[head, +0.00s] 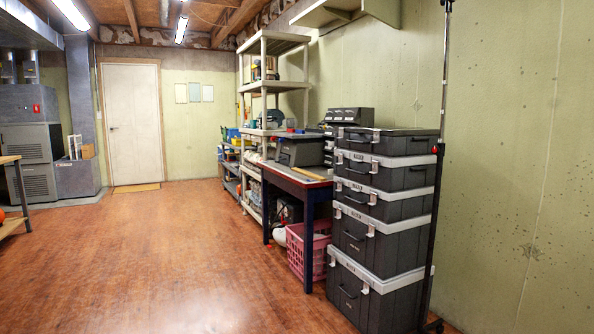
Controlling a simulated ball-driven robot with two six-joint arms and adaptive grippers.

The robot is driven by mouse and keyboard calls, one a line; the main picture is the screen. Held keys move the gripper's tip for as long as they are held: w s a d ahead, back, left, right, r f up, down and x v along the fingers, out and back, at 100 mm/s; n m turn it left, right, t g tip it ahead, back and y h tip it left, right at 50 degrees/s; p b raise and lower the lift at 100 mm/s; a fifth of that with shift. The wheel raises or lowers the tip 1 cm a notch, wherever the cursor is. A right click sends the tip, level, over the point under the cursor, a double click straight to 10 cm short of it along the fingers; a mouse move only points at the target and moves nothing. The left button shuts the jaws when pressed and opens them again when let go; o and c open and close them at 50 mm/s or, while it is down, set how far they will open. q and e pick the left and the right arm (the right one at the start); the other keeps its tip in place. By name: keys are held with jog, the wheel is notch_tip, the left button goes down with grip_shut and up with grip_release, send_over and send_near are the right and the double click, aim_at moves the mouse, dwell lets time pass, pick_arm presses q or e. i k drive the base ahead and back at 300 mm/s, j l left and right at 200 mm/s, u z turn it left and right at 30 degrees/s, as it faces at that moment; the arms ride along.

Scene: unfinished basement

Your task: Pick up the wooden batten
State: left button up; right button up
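A thin light-brown strip that looks like the wooden batten (310,173) lies on top of the dark-legged workbench (311,193), close to the right end of its top. It is small in the head view, and the stack of cases may hide part of it. A dark box (298,151) stands on the bench behind it. Neither of my grippers is in view.
A tall stack of dark cases (383,233) stands right of the bench. A pink basket (309,250) sits under the bench. Shelves (266,87) stand beyond it. A wooden table edge (10,160) shows at far left. The floor (150,260) is clear at centre and left.

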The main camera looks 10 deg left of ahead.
aim_at(319, 178)
jog(key=i+j, duration=0.15)
jog(key=i, duration=0.6)
jog(key=i+j+u, duration=0.1)
jog(key=i, duration=0.65)
jog(key=i+j+u, duration=0.1)
jog(key=i, duration=0.65)
jog(key=i+j, duration=0.4)
jog(key=z, duration=0.05)
